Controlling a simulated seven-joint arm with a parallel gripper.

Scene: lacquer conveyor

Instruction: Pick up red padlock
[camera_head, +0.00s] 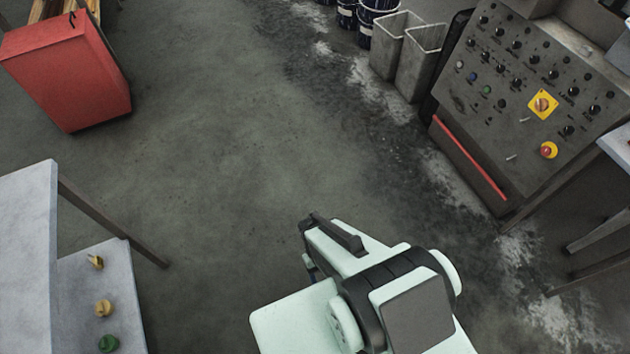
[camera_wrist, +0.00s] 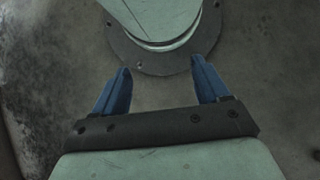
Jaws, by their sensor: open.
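I see no red padlock in either view. My gripper (camera_wrist: 160,82) shows in the wrist view with its two blue fingers spread apart and nothing between them. Beyond the fingers are bare floor and the round foot of my own base. In the head view my arm is at the bottom centre, over the floor, and the fingers are mostly hidden behind it. Small knobs or locks, one brass (camera_head: 96,262), one yellow (camera_head: 104,308) and one green (camera_head: 108,343), sit on a grey panel (camera_head: 78,300) at the lower left.
A grey tabletop (camera_head: 25,225) is at the left edge. A red cabinet (camera_head: 75,75) stands at the upper left. A control console (camera_head: 530,100) with knobs and a red button is at the upper right, beside grey bins (camera_head: 418,60). The floor (camera_head: 230,150) between is clear.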

